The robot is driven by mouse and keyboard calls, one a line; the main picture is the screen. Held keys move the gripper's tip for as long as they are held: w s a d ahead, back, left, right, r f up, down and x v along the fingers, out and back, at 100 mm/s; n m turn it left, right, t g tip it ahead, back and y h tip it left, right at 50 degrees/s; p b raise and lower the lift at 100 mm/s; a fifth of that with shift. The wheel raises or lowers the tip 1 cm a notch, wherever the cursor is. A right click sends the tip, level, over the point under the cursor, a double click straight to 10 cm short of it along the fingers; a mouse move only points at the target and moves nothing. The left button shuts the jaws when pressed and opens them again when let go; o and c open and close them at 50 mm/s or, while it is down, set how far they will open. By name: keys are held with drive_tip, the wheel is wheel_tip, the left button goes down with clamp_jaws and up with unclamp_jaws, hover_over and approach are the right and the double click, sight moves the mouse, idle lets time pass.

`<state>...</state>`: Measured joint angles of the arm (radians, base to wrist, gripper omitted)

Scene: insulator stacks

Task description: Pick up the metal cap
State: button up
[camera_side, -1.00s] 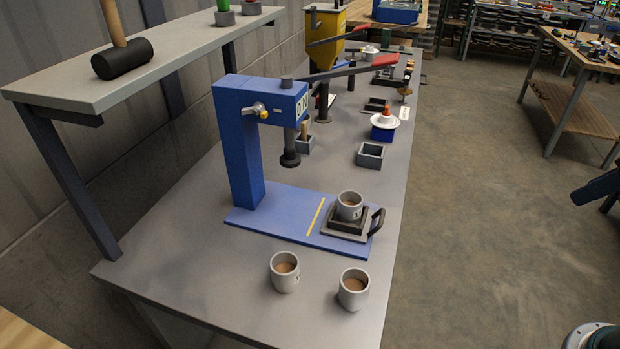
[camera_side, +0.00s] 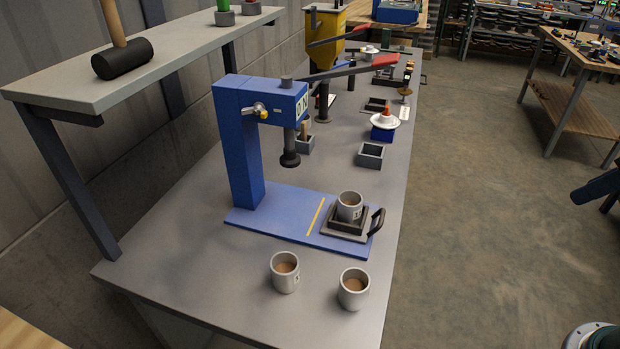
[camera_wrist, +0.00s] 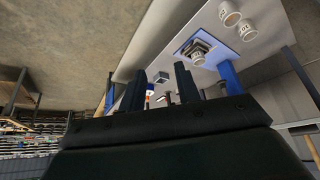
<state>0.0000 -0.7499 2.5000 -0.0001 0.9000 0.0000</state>
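Three grey metal caps, cup-shaped with brown filling, show in the side view. One metal cap (camera_side: 350,206) stands upright in a dark square holder (camera_side: 345,226) on the blue press base. Two others, a left cap (camera_side: 284,272) and a right cap (camera_side: 353,289), stand upright on the bench at its near end. All three show small at the upper right of the wrist view, including the cap in the holder (camera_wrist: 197,57). My gripper (camera_wrist: 159,78) is open in the wrist view, its dark fingers apart with nothing held, far from the caps. My gripper is not in the side view.
An empty grey box (camera_side: 370,154) and a blue stand with a white disc (camera_side: 384,122) are farther back. A shelf (camera_side: 150,80) overhangs the left. The bench's right side borders open floor.

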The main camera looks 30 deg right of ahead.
drive_tip(key=o, duration=1)
drive_tip(key=shift+w+r, duration=0.1)
